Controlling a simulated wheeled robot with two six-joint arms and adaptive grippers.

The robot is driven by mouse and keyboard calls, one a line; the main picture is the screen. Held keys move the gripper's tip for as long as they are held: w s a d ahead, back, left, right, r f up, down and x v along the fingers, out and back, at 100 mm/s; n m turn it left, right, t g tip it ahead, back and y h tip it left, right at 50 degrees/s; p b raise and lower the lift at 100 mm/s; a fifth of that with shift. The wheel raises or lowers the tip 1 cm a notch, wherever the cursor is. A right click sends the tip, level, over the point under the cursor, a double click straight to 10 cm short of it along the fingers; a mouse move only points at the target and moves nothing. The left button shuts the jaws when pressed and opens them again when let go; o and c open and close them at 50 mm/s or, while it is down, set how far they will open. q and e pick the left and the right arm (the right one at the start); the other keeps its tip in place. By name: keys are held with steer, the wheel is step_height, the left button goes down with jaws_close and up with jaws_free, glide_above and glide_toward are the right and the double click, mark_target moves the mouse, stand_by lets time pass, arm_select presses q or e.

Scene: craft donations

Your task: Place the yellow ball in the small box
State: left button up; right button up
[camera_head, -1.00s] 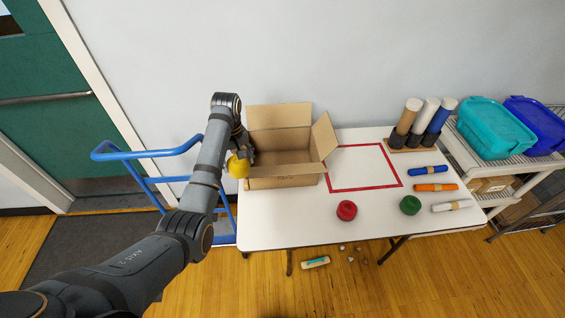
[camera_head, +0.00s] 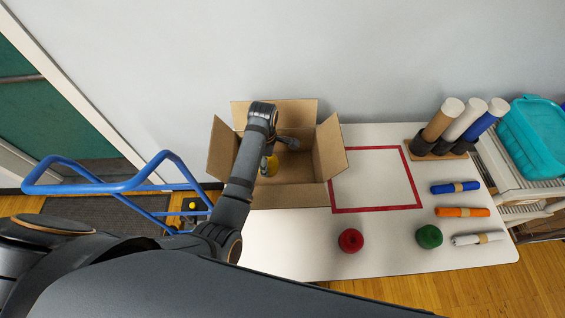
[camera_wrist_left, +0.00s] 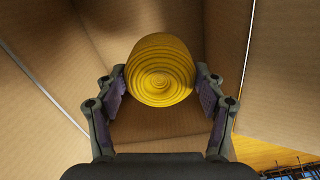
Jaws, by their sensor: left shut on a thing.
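My left gripper (camera_wrist_left: 160,88) is shut on the ball. In the head view my left gripper (camera_head: 277,155) is over the box and partly hidden by its wrist. I cannot tell whether the ball touches the box floor. My right gripper is not in view.
The box stands at the table's left end, flaps open. A red-taped square (camera_head: 375,180) beside it is empty. A red ball (camera_head: 350,240) and green ball (camera_head: 429,237) lie in front. Rolls lie and stand on the right. A blue cart rail (camera_head: 110,187) is left.

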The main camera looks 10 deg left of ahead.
arm_select(q)
steer(key=shift+f, duration=0.2)
steer(key=f, duration=0.5)
steer(key=shift+s+p, duration=0.3)
steer(key=shift+p, duration=0.05)
steer(key=shift+w+f, duration=0.1)
steer(key=shift+f, duration=0.5)
step_height(320, 180, down, 3)
steer(key=shift+r, duration=0.2)
steer(key=shift+f, duration=0.35)
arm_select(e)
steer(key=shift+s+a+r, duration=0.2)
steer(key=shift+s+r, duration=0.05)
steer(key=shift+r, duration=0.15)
arm_select(q)
steer(key=o, duration=0.8)
steer(key=shift+f, duration=0.15)
steer(key=o, duration=0.4)
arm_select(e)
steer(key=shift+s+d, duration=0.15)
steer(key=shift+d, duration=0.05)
